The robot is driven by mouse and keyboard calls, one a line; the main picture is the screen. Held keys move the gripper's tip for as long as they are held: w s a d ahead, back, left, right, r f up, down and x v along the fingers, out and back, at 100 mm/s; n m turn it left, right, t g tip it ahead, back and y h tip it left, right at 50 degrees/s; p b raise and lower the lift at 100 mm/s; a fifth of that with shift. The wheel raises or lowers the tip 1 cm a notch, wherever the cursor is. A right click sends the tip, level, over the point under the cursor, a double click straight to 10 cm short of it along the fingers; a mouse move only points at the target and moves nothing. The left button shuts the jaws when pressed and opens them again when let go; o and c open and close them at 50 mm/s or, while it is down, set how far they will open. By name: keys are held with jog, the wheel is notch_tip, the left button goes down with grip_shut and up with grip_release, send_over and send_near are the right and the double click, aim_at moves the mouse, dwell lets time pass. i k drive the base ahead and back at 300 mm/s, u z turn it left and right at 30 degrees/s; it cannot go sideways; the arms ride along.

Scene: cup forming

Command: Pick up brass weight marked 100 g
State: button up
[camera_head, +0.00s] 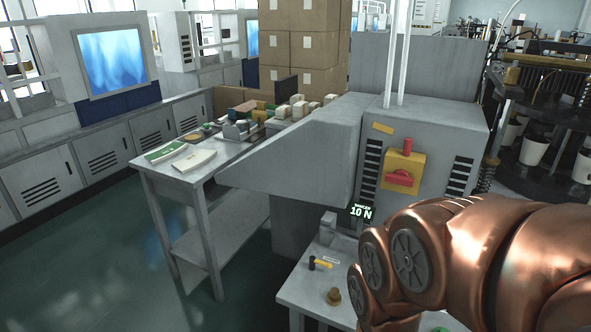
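A small brass-coloured weight (333,297) stands upright on the light table (300,287) at the lower middle of the head view. Any marking on it is too small to read. My copper-coloured arm fills the lower right, close to the weight's right side in the picture. My gripper is not in view, so whether it holds anything cannot be seen. The part of the table behind my arm is hidden.
A hammer-like tool with a yellow handle (322,264) and a grey block (328,226) are behind the weight. A large grey machine (300,150) with a "10 N" display (361,212) rises behind. A side table (150,176) holds booklets and boxes.

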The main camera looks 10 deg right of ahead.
aim_at(334, 298)
jog(key=z, duration=1.2)
jog(key=k, duration=1.1)
jog(key=u, duration=1.2)
jog(key=i, duration=0.5)
